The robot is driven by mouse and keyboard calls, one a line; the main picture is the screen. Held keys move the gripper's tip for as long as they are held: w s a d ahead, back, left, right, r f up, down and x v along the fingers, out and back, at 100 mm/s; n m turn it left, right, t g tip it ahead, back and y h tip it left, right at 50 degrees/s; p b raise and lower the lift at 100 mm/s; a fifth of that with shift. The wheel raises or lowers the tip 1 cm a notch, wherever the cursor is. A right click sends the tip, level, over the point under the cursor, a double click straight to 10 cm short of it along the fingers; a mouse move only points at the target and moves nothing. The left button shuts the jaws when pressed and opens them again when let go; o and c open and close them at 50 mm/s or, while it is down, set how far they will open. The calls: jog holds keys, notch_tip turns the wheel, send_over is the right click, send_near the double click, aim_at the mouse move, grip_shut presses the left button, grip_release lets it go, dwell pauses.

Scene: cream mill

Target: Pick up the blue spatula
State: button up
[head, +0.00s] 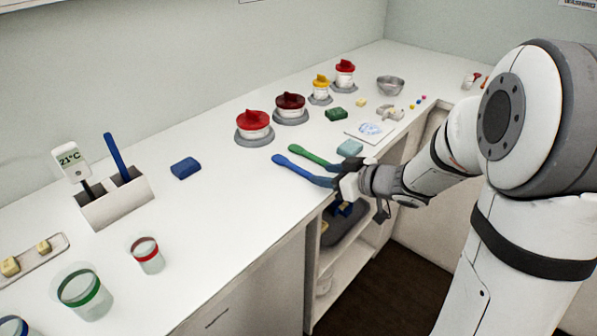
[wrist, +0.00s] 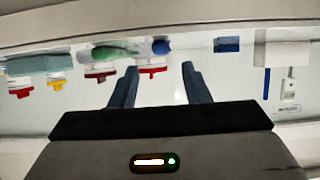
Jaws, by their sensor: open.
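The blue spatula (head: 297,168) lies on the white counter near its front edge, its rounded end pointing left and back. A green spatula (head: 308,156) lies just behind it. My gripper (head: 335,182) is at the right end of the blue spatula, over the counter edge. In the wrist view, its two dark fingers are apart with nothing clamped between them, and the blue spatula's end (wrist: 160,47) shows beyond the gap. The green spatula (wrist: 112,52) shows to its left there. How far the blue spatula reaches under the fingers is hidden.
A light blue sponge (head: 350,148) and a white board (head: 372,131) lie right of the spatulas. Jars with red lids (head: 254,123) stand behind. A dark blue block (head: 185,168) and a holder (head: 117,202) with a blue stick are left.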

aim_at(305, 172)
jog(key=b+x, duration=0.1)
jog(key=x, duration=0.4)
jog(key=shift+a, duration=0.25)
grip_shut()
